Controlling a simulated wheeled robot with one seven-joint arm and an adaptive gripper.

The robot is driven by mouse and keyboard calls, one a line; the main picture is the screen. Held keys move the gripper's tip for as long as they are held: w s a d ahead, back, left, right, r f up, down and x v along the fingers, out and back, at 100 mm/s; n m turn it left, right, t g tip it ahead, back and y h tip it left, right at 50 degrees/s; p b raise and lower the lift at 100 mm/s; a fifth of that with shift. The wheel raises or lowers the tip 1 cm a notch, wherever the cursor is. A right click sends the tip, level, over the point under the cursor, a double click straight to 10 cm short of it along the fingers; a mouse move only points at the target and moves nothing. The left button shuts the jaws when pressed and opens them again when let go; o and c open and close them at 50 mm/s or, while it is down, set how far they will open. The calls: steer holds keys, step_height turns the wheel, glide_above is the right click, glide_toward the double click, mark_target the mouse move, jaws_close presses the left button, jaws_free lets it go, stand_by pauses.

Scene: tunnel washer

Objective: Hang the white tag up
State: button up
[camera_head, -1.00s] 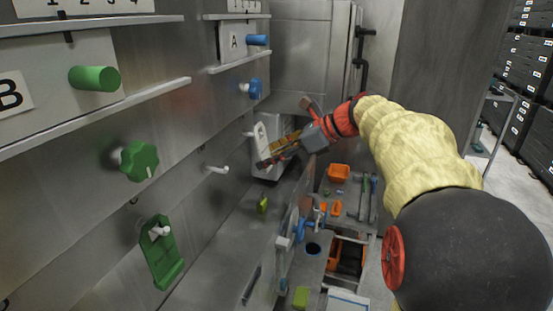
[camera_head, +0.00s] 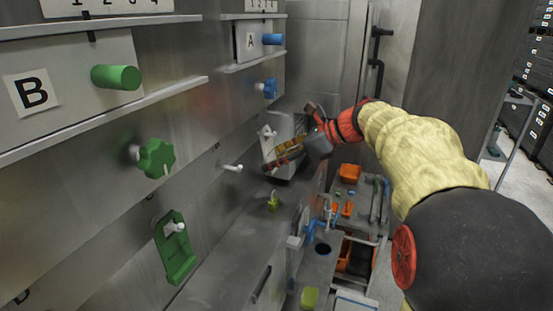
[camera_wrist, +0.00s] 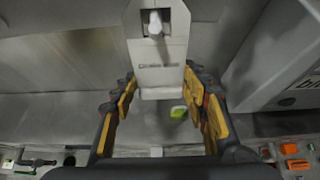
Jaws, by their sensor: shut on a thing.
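The white tag (camera_wrist: 162,67) is a pale plate with a slot in its upper part. In the wrist view a white peg (camera_wrist: 155,22) shows in that slot. My gripper (camera_wrist: 160,82) is shut on the tag's side edges near its lower end, one yellow-padded finger on each side. In the head view my gripper (camera_head: 280,155) is at the metal wall below the blue knob, partly covering the tag (camera_head: 268,142). Whether the tag rests its weight on the peg cannot be told.
A bare white peg (camera_head: 232,168) sticks out left of my gripper. A green tag (camera_head: 175,250) hangs on another peg. A green knob (camera_head: 155,157) and a blue knob (camera_head: 269,88) project from the wall. A yellow-green padlock (camera_head: 273,202) is below my gripper.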

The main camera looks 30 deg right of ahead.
steer(key=o, duration=1.1)
steer(key=shift+d+r, duration=0.1)
steer(key=v, duration=1.1)
steer(key=shift+s+d+r, duration=0.15)
steer(key=shift+s+d, duration=0.05)
steer(key=shift+s, duration=0.1)
